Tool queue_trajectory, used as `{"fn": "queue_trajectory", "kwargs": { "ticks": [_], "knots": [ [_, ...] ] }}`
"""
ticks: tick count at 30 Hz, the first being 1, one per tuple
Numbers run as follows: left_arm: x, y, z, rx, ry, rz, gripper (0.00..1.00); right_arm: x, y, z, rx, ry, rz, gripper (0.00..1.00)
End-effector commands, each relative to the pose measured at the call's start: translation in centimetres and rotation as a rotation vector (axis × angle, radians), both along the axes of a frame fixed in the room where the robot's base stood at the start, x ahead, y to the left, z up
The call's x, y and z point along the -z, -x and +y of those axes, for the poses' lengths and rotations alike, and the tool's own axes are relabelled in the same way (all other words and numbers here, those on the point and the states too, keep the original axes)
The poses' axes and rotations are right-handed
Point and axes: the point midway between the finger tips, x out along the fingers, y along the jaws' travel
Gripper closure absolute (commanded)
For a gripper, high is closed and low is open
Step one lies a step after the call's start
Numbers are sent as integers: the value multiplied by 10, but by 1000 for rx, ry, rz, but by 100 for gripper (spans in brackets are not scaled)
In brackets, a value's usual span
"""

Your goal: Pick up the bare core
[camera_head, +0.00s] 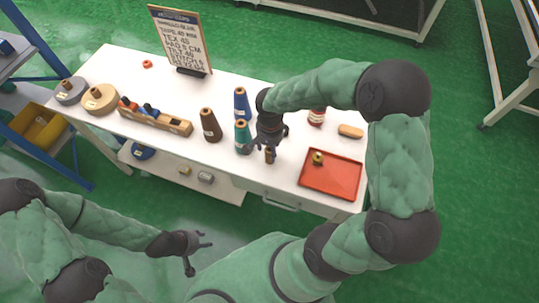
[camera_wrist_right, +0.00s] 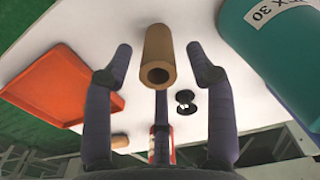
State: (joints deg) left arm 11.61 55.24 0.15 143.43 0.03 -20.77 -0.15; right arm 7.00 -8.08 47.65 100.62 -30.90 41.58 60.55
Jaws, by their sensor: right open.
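The bare core (camera_wrist_right: 158,60) is a plain brown hollow tube, standing on the white table. In the right wrist view it sits between the spread fingers of my right gripper (camera_wrist_right: 163,65), with a gap visible on each side. In the head view the core (camera_head: 270,156) shows just below my right gripper (camera_head: 270,146), near the table's front edge. My right gripper is open and holds nothing. My left gripper (camera_head: 197,252) is away from the table at the lower left, its fingers spread apart and empty.
A teal cone (camera_head: 243,137) stands close to the left of the core, with blue (camera_head: 242,104) and brown (camera_head: 210,125) cones nearby. A red tray (camera_head: 331,175) lies to the right. A wooden rack (camera_head: 155,118), spools (camera_head: 100,98) and a sign (camera_head: 182,40) occupy the left and back.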

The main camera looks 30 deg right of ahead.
Motion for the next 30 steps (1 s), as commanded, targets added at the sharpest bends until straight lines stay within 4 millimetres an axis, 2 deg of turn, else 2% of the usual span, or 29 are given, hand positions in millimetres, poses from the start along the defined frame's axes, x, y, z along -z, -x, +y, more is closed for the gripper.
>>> {"fn": "queue_trajectory", "kwargs": {
  "ticks": [12, 20, 26, 30],
  "knots": [
    [23, 0, 0, 0, 0, 0, 60, 49, 2, 2, 0, -1, 2, 44],
    [22, 0, 0, 0, 0, -1, 60, 50, 1, 2, 0, -1, -1, 44],
    [22, 0, 0, 0, 0, -1, 60, 50, 1, 2, 0, -1, -1, 97],
    [22, 0, 0, 0, 0, -1, 60, 50, 1, 2, 0, -1, -1, 100]
  ]
}}
